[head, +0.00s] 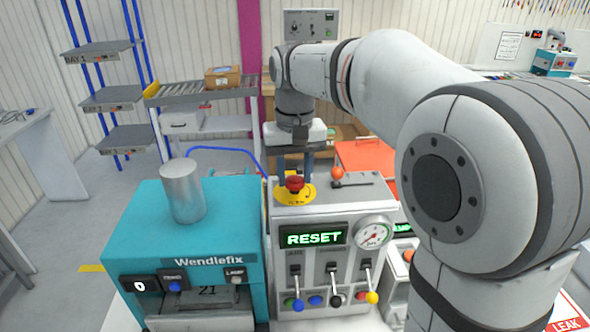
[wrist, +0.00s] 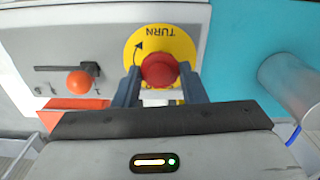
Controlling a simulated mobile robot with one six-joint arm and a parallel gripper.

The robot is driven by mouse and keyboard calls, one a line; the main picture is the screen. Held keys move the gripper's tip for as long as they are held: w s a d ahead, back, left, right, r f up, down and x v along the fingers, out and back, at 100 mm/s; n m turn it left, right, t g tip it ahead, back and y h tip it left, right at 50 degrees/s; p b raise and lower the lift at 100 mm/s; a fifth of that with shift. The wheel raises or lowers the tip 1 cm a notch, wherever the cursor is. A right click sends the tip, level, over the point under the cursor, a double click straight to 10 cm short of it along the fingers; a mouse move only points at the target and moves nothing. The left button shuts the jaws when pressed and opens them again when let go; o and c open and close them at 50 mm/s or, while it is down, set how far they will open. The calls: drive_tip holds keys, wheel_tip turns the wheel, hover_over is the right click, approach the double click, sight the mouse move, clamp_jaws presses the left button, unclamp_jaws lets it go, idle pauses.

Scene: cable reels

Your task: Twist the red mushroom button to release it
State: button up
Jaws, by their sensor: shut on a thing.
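The red mushroom button (head: 295,183) sits on a yellow round plate (head: 308,193) on top of the grey control cabinet (head: 332,213). In the wrist view the red button (wrist: 159,70) lies between the two blue-grey fingers of my gripper (wrist: 161,80). The fingers are shut on its sides. The yellow plate (wrist: 135,48) there shows the word TURN and a curved arrow. In the head view my gripper (head: 296,165) is above and behind the button, and its fingertips are partly hidden.
An orange-knobbed lever (head: 338,174) stands beside the button; its knob (wrist: 80,82) also shows in the wrist view. The cabinet front has a display reading RESET (head: 314,237), a gauge (head: 374,232) and several switches. A teal machine (head: 150,228) with a metal cylinder (head: 182,190) stands to the left.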

drive_tip(key=shift+m, duration=0.6)
drive_tip(key=o, duration=1)
drive_tip(key=shift+r, duration=3.9)
